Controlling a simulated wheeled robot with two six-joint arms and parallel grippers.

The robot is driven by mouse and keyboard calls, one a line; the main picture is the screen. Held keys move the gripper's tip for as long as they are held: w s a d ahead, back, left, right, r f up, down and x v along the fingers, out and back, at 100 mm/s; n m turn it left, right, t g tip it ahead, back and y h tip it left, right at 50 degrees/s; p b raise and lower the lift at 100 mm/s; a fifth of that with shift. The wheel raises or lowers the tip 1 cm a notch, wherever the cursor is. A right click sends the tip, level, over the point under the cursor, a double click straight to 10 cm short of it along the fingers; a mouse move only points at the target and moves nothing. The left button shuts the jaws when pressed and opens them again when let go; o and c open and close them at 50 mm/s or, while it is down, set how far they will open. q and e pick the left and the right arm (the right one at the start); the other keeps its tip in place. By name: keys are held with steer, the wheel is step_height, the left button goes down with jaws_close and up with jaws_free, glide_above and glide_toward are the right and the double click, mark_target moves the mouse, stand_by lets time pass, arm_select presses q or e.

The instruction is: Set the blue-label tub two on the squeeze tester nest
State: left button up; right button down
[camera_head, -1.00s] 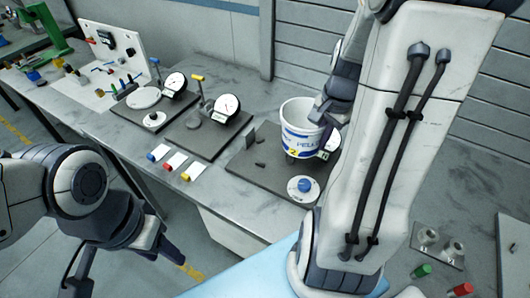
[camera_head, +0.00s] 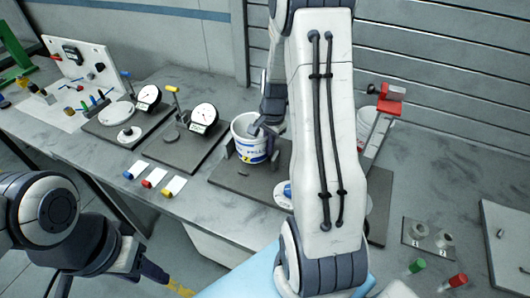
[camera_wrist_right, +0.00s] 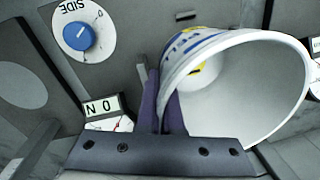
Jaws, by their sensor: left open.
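The white tub two (camera_head: 246,138), with blue print and a yellow mark with a 2, is at the rightmost dark tester board (camera_head: 228,178). My right gripper (camera_head: 268,132) is at its rim, partly hidden by my arm. In the right wrist view, the gripper fingers (camera_wrist_right: 162,105) are shut on the wall of the tub (camera_wrist_right: 262,85), which looks empty and tilted in that view. A blue knob (camera_wrist_right: 80,37) on a SIDE dial and a gauge marked N (camera_wrist_right: 103,107) are nearby. Contact between tub and board is unclear. My left gripper (camera_head: 110,278) is open and empty, low at left.
Two boards with dial gauges (camera_head: 148,97) (camera_head: 203,116) stand to the left. Blue, red and yellow markers with white cards (camera_head: 155,178) lie in front. A red-topped stand (camera_head: 390,97), a small grey plate (camera_head: 427,236) and green and red cylinders (camera_head: 415,267) are right.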

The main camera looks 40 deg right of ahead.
mark_target(266, 157)
steer(key=shift+w+a+f, duration=0.1)
steer(key=shift+w+f, duration=0.1)
steer(key=shift+w, duration=0.2)
steer(key=shift+f, duration=0.25)
step_height(266, 157, down, 3)
steer(key=shift+f+p, duration=0.15)
steer(key=shift+p, duration=0.4)
steer(key=shift+f, duration=0.2)
steer(key=shift+f, duration=0.2)
steer(key=c, duration=1.1)
jaws_free()
steer(key=shift+r, duration=0.1)
